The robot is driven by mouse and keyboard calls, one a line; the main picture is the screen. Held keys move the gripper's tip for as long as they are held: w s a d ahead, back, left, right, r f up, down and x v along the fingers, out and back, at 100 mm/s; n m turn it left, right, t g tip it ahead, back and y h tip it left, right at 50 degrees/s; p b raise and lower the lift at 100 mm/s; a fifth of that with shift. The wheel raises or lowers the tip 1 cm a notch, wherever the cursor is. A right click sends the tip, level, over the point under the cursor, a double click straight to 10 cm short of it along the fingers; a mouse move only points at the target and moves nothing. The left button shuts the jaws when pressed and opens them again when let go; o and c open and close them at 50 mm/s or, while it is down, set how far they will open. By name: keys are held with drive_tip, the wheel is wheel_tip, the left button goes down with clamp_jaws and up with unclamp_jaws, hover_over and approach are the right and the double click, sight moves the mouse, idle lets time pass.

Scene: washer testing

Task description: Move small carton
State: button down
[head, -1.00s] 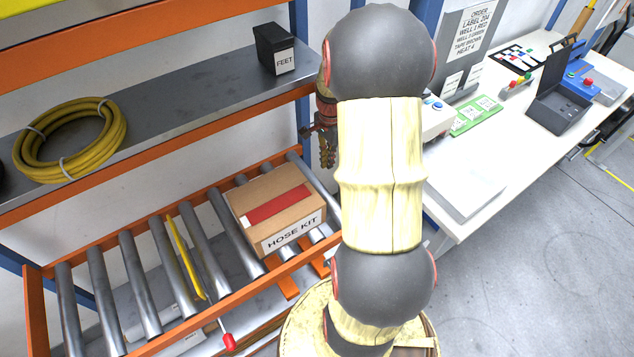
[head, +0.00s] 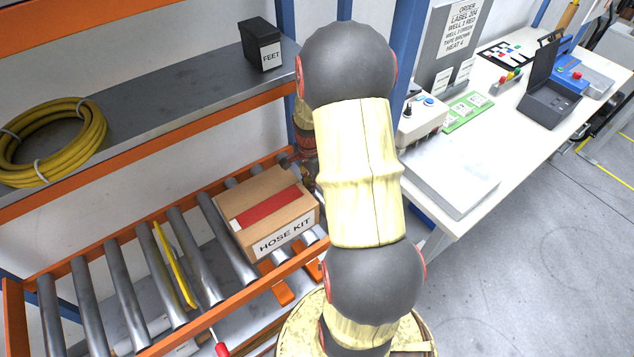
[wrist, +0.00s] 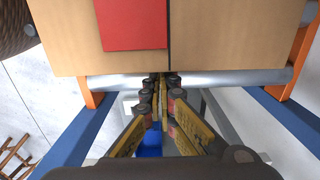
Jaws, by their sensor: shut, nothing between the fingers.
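A brown cardboard carton (head: 266,214) with a red strip and a HOSE KIT label lies flat on the roller conveyor. Its top and label side show in the head view. In the wrist view, the carton (wrist: 215,35) fills the top, with part of the red strip visible. My gripper (wrist: 160,82) is shut and empty, its fingertips at the carton's near edge in that view; I cannot tell whether they touch it. In the head view, my gripper (head: 312,178) is low beside the carton's right end, partly hidden by my arm.
The conveyor (head: 127,268) has steel rollers and orange rails; a yellow strip (head: 173,262) lies on it. A shelf (head: 150,100) above holds a yellow hose coil (head: 52,145) and a black FEET bin (head: 261,45). A white workbench (head: 480,140) stands right. Rollers left of the carton are mostly clear.

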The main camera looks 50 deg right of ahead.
sight(267, 202)
drive_tip(key=shift+a, duration=0.2)
drive_tip(key=w+a+p, duration=0.1)
drive_tip(key=w+a, duration=0.1)
drive_tip(key=a, duration=0.4)
drive_tip(key=w+a+p, duration=0.1)
drive_tip(key=w+a, duration=0.1)
drive_tip(key=a, duration=0.4)
drive_tip(key=w+a+p, duration=0.1)
drive_tip(key=a+p, duration=0.1)
drive_tip(key=a, duration=0.4)
drive_tip(key=shift+w, duration=0.4)
drive_tip(key=d, duration=0.2)
drive_tip(key=s+d, duration=0.1)
drive_tip(key=d, duration=0.1)
drive_tip(key=shift+s, duration=0.1)
wheel_tip(267, 202, up, 10)
drive_tip(key=p, duration=0.2)
drive_tip(key=shift+a+p, duration=0.1)
drive_tip(key=shift+p, duration=0.2)
